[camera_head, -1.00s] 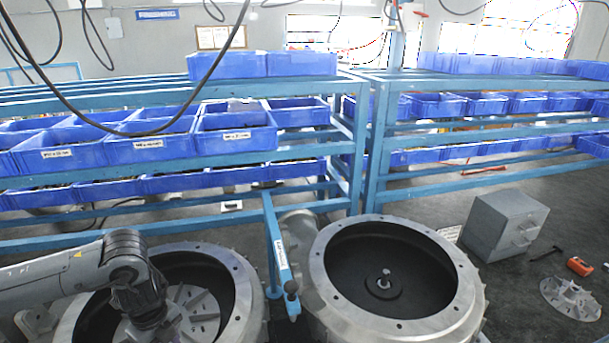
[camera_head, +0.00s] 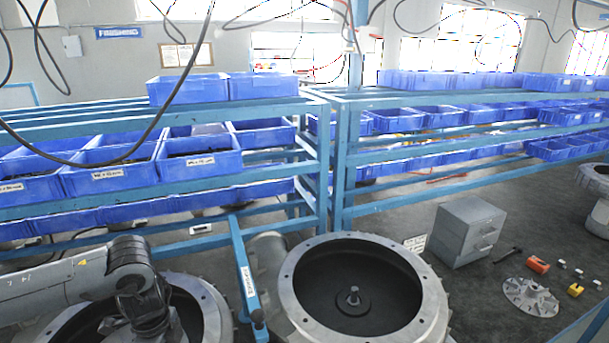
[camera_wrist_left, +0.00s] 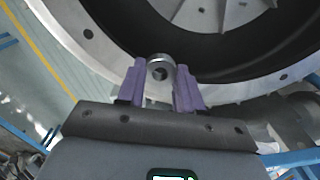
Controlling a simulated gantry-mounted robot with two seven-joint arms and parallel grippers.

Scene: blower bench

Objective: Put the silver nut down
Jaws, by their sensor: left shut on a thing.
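The silver nut (camera_wrist_left: 160,68), a small ring with a dark hole, is between the purple fingertips of my left gripper (camera_wrist_left: 161,84) in the left wrist view. The gripper is shut on it. Behind the nut are the flat metal rim and dark inside of a round blower housing (camera_wrist_left: 235,92), with part of a finned wheel (camera_wrist_left: 215,12). In the head view my left arm reaches over the left blower housing (camera_head: 213,303) and hides part of its inside. The nut and fingertips cannot be made out there. My right gripper is not in view.
A second open housing (camera_head: 432,300) with a central shaft (camera_head: 353,297) stands to the right. A blue post (camera_head: 243,275) stands between them. Blue racks (camera_head: 330,180) with blue bins fill the back. A grey cabinet (camera_head: 467,232), a finned wheel (camera_head: 530,297) and small tools lie on the right floor.

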